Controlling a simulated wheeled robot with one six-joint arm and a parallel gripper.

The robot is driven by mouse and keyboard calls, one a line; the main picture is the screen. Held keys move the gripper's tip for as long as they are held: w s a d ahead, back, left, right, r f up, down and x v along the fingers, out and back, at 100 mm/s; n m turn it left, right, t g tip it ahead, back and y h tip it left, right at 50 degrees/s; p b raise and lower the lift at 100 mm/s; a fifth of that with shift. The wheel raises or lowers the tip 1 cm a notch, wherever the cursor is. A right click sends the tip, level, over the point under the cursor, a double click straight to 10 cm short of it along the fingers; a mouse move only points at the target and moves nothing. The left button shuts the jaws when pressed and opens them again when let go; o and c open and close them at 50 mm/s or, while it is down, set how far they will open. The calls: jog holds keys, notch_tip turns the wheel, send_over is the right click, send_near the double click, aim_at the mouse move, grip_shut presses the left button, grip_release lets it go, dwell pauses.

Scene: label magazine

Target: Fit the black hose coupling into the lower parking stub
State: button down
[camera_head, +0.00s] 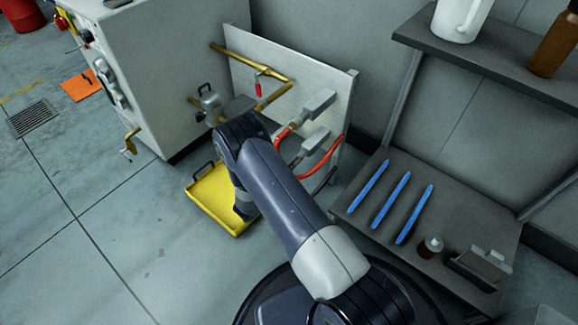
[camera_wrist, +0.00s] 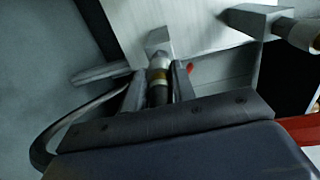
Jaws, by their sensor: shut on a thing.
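In the wrist view my gripper (camera_wrist: 159,73) is shut on the black hose coupling (camera_wrist: 158,95), a dark cylinder with a brass-coloured band and pale front end. That end points at a grey stub block (camera_wrist: 158,42) on the pale panel and meets it in the picture. I cannot tell how deep it sits. The black hose (camera_wrist: 42,140) loops off to the left. In the head view the lower parking stub (camera_head: 315,140) is on the panel's right part, under the upper stub (camera_head: 319,103). My arm hides the gripper there.
The upper stub (camera_wrist: 255,20) also shows in the wrist view with a pale coupling (camera_wrist: 300,35) at it. A red hose (camera_head: 325,168) hangs by the panel (camera_head: 300,75). A yellow tray (camera_head: 213,205) lies on the floor. A shelf (camera_head: 450,220) with blue rods stands right.

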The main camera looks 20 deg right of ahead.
jog(key=c, duration=1.1)
grip_release()
jog(key=p+v, duration=0.3)
jog(key=v, duration=0.7)
jog(key=shift+s+a, duration=0.2)
jog(key=shift+a, duration=0.1)
jog(key=b+x, duration=0.3)
jog(key=x, duration=0.7)
jog(key=shift+w+d+f, duration=0.1)
jog(key=shift+w+d, duration=0.1)
jog(key=shift+d, duration=0.1)
jog(key=shift+s+a, duration=0.2)
jog(key=shift+a, duration=0.1)
